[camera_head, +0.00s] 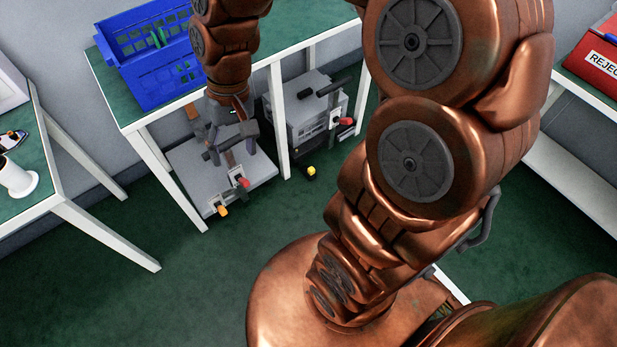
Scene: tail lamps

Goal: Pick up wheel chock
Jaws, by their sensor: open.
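I cannot clearly make out a wheel chock in the head view. My arm reaches from the top down past the front edge of the green-topped table (103,68). My gripper (230,151) is open, its dark fingers pointing down over a low grey unit (190,171) beneath the table. A brownish part shows between or behind the fingers, but I cannot tell what it is. The gripper and arm hide part of the grey unit and the table.
A blue crate (157,78) stands on the table. A second grey unit (300,115) stands behind the white table leg (278,120). A side table (50,150) holds a white cup-like thing (17,178). A red bin (597,66) is at right. Green floor (150,300) is clear at front left.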

